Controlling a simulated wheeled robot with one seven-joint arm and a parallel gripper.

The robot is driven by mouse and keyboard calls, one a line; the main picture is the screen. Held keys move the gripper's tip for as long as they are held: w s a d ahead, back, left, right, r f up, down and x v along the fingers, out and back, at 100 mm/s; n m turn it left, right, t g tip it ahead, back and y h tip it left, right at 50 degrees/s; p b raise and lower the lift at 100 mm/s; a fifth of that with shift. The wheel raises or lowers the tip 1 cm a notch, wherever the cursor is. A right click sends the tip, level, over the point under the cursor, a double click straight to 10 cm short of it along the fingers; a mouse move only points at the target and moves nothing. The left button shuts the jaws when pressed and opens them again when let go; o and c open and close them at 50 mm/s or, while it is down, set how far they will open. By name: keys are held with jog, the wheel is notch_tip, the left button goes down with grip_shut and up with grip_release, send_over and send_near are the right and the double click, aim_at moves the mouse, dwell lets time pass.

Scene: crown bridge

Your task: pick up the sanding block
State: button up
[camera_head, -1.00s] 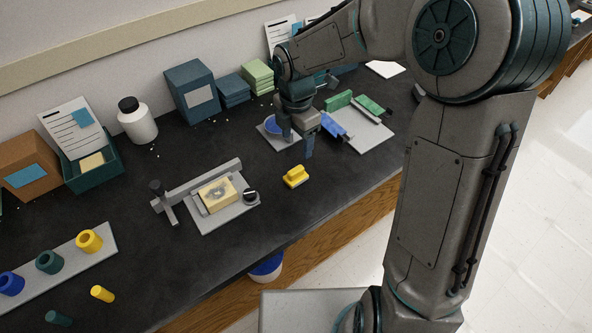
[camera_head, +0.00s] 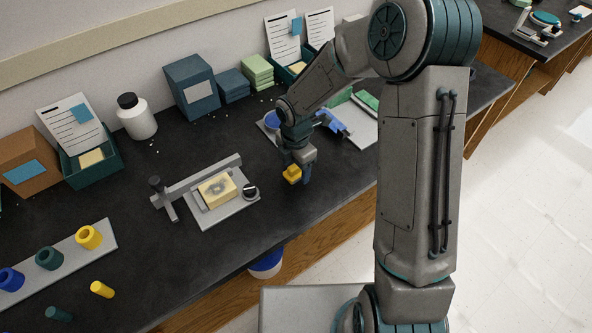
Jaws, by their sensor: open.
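The sanding block, which looks to be the small yellow block (camera_head: 291,174), is on the dark bench right of the clamp fixture. My gripper (camera_head: 298,175) is right at it, pointing down, with its jaws open. One finger shows just to the right of the block. The gripper covers part of the block, and I cannot tell whether the fingers touch it.
The grey clamp fixture (camera_head: 233,213) with a pale yellow block (camera_head: 217,190) stands to the left. A blue clamp-like piece (camera_head: 331,122) and a light board (camera_head: 362,134) lie behind. The bench's front edge is close, with open bench between.

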jog(key=shift+f, duration=0.3)
jog(key=c, duration=1.1)
jog(key=shift+r, duration=0.1)
jog(key=r, duration=0.4)
jog(key=shift+d+r, duration=0.2)
jog(key=s+d+r, duration=0.1)
jog(key=d+r, duration=0.1)
jog(key=d, duration=0.1)
jog(key=s+d+r, duration=0.2)
jog(key=d, duration=0.1)
jog(key=s+d+r, duration=0.2)
jog(key=d, duration=0.2)
jog(key=shift+s+r+p, duration=0.2)
jog(key=shift+r+p, duration=0.05)
jog(key=shift+p, duration=0.15)
jog(key=shift+o, duration=0.6)
